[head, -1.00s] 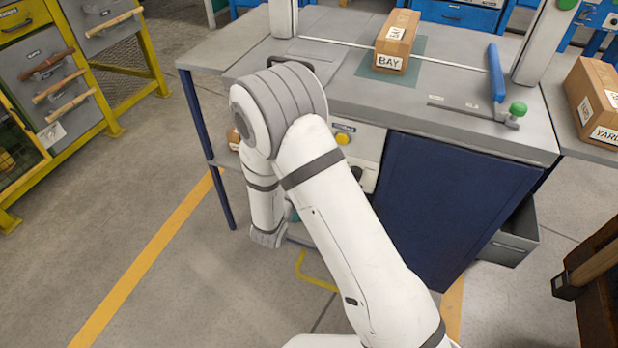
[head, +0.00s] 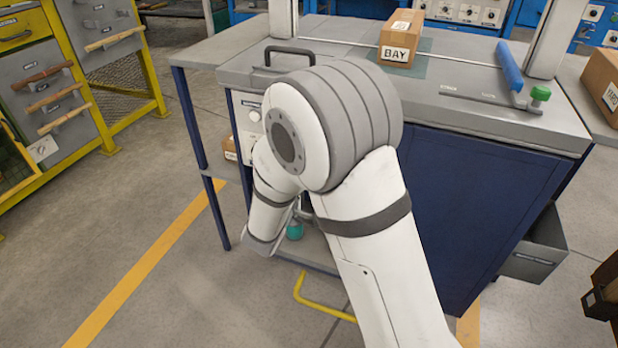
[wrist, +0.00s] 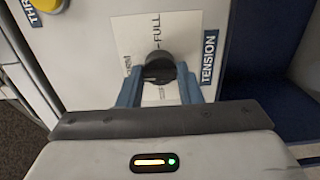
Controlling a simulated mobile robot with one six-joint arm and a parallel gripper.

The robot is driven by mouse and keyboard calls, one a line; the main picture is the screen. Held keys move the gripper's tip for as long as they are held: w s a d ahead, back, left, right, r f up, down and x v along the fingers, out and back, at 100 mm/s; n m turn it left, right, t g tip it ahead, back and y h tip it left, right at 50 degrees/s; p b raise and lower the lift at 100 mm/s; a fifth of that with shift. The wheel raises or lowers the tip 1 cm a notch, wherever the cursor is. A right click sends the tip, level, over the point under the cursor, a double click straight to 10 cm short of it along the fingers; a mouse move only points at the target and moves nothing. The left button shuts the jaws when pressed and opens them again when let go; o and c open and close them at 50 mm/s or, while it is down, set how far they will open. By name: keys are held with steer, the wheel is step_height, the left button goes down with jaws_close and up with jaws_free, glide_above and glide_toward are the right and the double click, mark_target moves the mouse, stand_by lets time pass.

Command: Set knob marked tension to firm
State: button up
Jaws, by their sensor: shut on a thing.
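The tension knob (wrist: 160,68) is black and round and sits on a white plate (wrist: 125,38) in the wrist view. The TENSION label (wrist: 209,58) is to the right of the plate. The plate reads FULL above the knob; smaller print at its left and below is turned or partly covered, and I cannot read it surely. My gripper (wrist: 160,84) has its blue fingers on both sides of the knob, shut on it. Which mark the knob points to is not clear. In the head view my arm hides the knob and my gripper.
A yellow button (wrist: 45,4) and another label (wrist: 28,12) are left of the plate. On the bench top (head: 455,105) are a BAY box (head: 397,52), a black handle (head: 289,53) and a blue lever (head: 509,67). A grey drawer (head: 533,262) stands out at the bench's right.

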steer(key=shift+s+d+f, duration=0.1)
steer(key=shift+d+f, duration=0.05)
steer(key=shift+f, duration=0.1)
steer(key=o, duration=1)
steer(key=shift+r, duration=0.15)
steer(key=shift+c, duration=0.2)
steer(key=shift+p+v, duration=1)
steer(key=shift+v, duration=2.9)
